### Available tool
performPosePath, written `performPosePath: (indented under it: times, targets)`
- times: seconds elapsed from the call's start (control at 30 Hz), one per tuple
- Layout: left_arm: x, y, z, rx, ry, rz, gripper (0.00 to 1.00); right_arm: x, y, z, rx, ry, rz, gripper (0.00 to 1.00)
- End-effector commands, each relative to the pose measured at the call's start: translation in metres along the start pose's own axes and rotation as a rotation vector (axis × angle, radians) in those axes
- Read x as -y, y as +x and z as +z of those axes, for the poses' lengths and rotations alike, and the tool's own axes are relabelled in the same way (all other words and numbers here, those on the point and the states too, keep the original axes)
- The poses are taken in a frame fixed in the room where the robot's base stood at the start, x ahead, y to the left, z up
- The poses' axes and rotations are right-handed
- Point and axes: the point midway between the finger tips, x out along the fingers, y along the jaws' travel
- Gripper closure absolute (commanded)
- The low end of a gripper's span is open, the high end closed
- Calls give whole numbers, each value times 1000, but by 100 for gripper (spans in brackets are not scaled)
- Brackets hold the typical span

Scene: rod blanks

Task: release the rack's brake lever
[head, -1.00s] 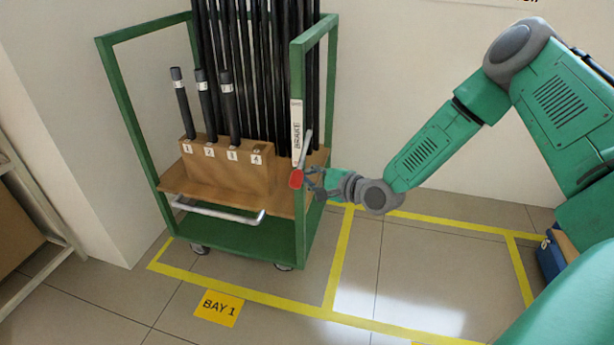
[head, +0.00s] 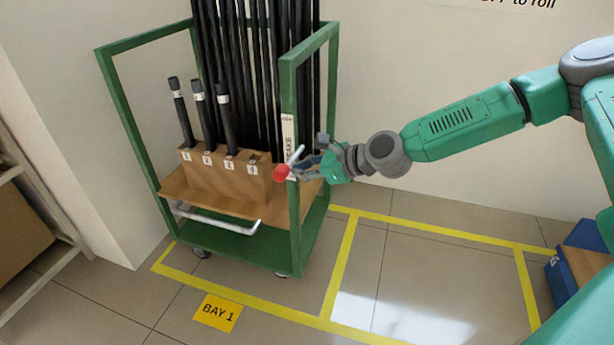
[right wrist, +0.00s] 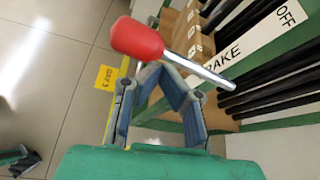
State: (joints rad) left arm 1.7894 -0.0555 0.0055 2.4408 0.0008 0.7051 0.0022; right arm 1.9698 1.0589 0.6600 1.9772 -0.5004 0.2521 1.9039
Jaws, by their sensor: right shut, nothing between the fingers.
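The brake lever is a pale metal rod with a red knob (head: 281,172), on the right front post of the green rack (head: 290,95). In the head view the knob is at its lower left end, so the lever slants. My right gripper (head: 303,170) is right beside the lever, coming from the right. In the right wrist view the red knob (right wrist: 137,40) and rod (right wrist: 205,72) lie just past my shut, empty fingertips (right wrist: 157,70). I cannot tell whether they touch. A white brake label (right wrist: 255,42) reads OFF at one end.
The rack carries a wooden block (head: 225,180) with several dark rods and tall black rods behind. A BAY 1 floor sign (head: 217,312) lies in front. A blue box (head: 575,270) is at the right. The yellow-lined floor right of the rack is clear.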

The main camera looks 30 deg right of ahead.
Motion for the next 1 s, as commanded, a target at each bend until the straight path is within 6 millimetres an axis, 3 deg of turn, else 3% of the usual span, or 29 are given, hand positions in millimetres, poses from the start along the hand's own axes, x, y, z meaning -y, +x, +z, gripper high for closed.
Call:
performPosePath:
  times: [0.03,0.2,1.0]
  targets:
    - [0,-1,0,0,-1,-1,60,0,-1,10,6,-10,-1,100]
    - [1,-2,0,0,-2,-1,60,3,-5,19,7,-15,1,100]
    - [0,-3,0,0,-1,-1,60,9,-8,18,5,-11,-2,100]
